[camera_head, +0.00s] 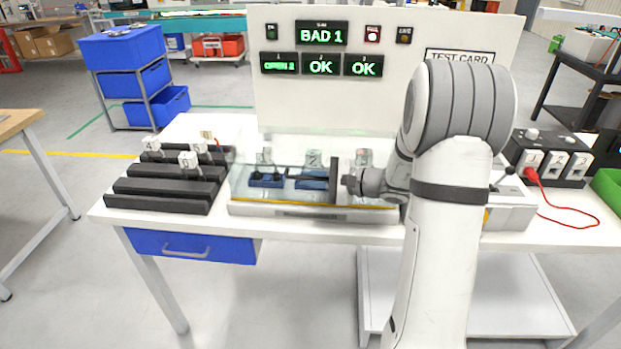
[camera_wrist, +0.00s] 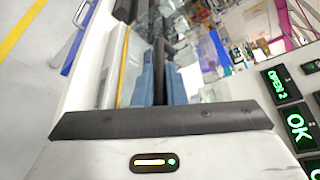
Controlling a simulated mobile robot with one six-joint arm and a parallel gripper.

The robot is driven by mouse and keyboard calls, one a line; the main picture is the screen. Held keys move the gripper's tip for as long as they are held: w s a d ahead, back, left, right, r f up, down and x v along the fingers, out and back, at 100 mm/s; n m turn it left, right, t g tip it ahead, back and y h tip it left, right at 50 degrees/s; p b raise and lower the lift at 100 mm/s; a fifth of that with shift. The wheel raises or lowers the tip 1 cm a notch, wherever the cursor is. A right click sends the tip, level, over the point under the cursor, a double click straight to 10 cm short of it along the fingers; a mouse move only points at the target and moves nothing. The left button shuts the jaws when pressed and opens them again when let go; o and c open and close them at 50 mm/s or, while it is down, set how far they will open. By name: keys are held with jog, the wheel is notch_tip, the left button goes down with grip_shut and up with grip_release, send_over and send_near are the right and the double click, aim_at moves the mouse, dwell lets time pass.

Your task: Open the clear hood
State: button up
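The clear hood (camera_head: 245,160) covers a low fixture at the middle of the white table; its see-through edges are faint, and I cannot tell whether it is fully down. A yellow strip (camera_head: 300,203) runs along its front edge and also shows in the wrist view (camera_wrist: 122,65). My gripper (camera_head: 288,173) points left, overlapping the hood in the head view. Contact with the hood is unclear.
A black rack (camera_head: 165,185) with several white numbered blocks stands left of the fixture. Behind it, a white panel (camera_head: 330,95) reads BAD 1, OPEN 2, OK, OK. At right are a black block unit (camera_head: 550,160) and a red cable (camera_head: 552,207).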

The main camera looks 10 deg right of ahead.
grip_shut()
jog(key=shift+r, duration=0.1)
